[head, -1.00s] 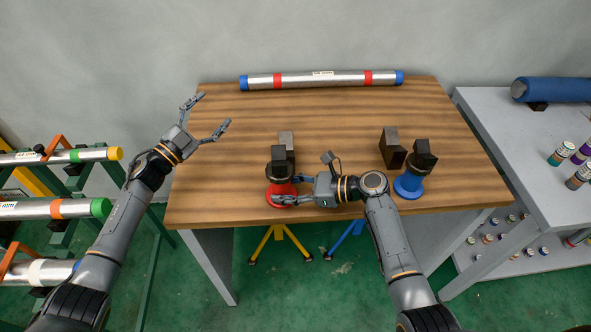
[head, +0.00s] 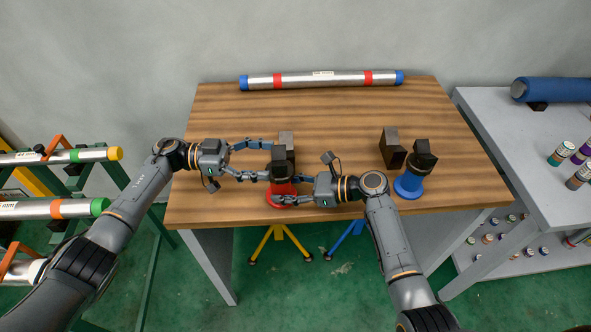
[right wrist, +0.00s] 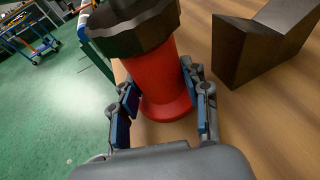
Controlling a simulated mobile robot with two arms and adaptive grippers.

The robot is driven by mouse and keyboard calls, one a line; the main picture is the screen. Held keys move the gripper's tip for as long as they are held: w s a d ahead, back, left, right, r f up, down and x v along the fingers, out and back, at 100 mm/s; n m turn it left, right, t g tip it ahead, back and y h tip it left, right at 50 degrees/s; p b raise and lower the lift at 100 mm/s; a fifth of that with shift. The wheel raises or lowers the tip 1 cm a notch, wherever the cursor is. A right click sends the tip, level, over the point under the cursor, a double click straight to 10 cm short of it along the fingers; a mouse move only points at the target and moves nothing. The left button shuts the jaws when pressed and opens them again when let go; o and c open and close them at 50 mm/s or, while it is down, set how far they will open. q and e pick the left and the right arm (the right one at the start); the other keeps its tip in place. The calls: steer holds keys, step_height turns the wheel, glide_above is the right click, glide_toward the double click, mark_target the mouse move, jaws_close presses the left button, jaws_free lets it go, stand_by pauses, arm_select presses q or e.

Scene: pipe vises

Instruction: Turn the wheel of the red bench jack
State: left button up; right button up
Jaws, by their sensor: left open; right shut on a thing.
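The red bench jack (head: 280,190) stands at the table's front edge, left of centre. It has a red body and a dark faceted wheel (right wrist: 130,28) above it. My right gripper (right wrist: 160,88) is shut on the red body just below the wheel, with a finger on each side, coming from the right in the head view. My left gripper (head: 268,160) is open at the left of the jack's dark top, its fingers pointing right towards the wheel. Its lower fingertip is close to the wheel; I cannot tell whether it touches.
A blue jack (head: 409,185) with a dark top stands to the right on the wooden table (head: 330,120). A dark block (head: 286,140) is just behind the red jack. A silver pipe (head: 322,80) lies along the back. A grey shelf (head: 500,130) stands at the right.

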mark_target(289, 169)
arm_select(q)
step_height(289, 169, down, 4)
steer(key=shift+r, duration=0.25)
steer(key=d, duration=0.6)
steer(key=shift+s, duration=0.4)
steer(key=shift+d, duration=0.75)
steer(key=shift+s, duration=0.1)
steer(key=shift+c, duration=0.5)
steer(key=c, duration=1)
steer(key=shift+a, duration=0.1)
steer(key=shift+c, duration=0.8)
